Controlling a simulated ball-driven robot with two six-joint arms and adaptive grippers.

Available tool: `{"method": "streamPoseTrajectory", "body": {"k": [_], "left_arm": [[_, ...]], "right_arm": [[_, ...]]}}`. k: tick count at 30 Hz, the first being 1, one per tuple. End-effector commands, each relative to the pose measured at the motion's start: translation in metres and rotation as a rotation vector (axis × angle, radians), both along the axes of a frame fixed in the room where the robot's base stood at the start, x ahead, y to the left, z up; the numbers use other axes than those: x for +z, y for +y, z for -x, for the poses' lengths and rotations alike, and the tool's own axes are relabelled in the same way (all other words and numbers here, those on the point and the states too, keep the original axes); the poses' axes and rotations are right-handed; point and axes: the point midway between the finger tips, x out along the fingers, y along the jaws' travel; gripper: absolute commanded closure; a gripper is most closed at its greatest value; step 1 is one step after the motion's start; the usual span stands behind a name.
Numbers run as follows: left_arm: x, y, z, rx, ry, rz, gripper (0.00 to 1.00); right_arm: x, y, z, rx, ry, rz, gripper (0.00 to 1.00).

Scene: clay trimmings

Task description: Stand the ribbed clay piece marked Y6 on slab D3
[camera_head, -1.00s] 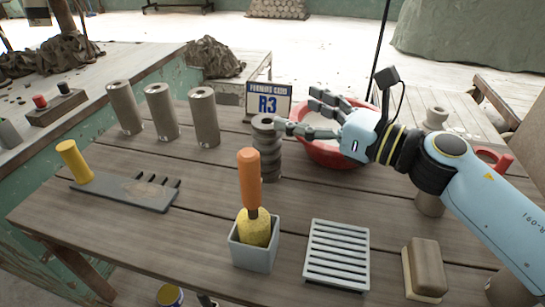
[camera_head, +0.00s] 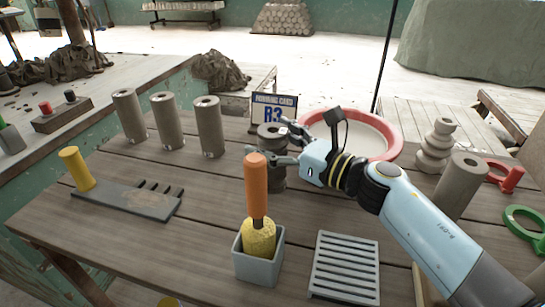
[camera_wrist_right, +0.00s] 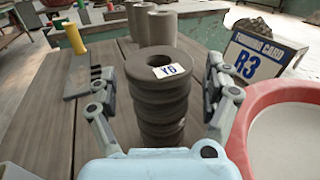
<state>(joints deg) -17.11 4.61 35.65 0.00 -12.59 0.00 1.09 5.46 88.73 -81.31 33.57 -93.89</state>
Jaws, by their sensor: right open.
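The ribbed grey clay piece (camera_head: 272,178) stands upright on the wooden table, partly hidden behind my right gripper in the head view. In the right wrist view the ribbed piece (camera_wrist_right: 160,108) shows a white label reading Y6 on its top, beside the central hole. My right gripper (camera_head: 274,142) is open at its upper part, and in the wrist view the gripper (camera_wrist_right: 155,85) has one finger on each side, with visible gaps. No slab marked D3 can be read in either view. My left gripper is not in view.
A card marked R3 (camera_head: 273,109) and a red-rimmed basin (camera_head: 391,145) are close behind the gripper. Plain clay cylinders (camera_head: 208,128) stand back left. A grey box with an orange-handled tool (camera_head: 258,268) and a slatted grey tray (camera_head: 345,293) are in front.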

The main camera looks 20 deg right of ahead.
Motion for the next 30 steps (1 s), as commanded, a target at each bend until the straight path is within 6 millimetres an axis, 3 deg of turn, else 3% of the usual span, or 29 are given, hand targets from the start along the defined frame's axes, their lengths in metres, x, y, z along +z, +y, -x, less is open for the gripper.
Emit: {"method": "streamPoseTrajectory", "body": {"k": [6,25,30], "left_arm": [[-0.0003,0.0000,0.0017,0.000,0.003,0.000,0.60],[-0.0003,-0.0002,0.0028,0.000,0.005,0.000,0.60],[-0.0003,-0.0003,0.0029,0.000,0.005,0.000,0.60]], "right_arm": [[-0.0006,0.0005,-0.0006,0.000,0.001,0.001,0.16],[-0.0003,0.0004,-0.0004,0.000,0.000,0.000,0.98],[0.0013,0.0005,-0.0009,0.000,-0.003,-0.002,1.00]]}}
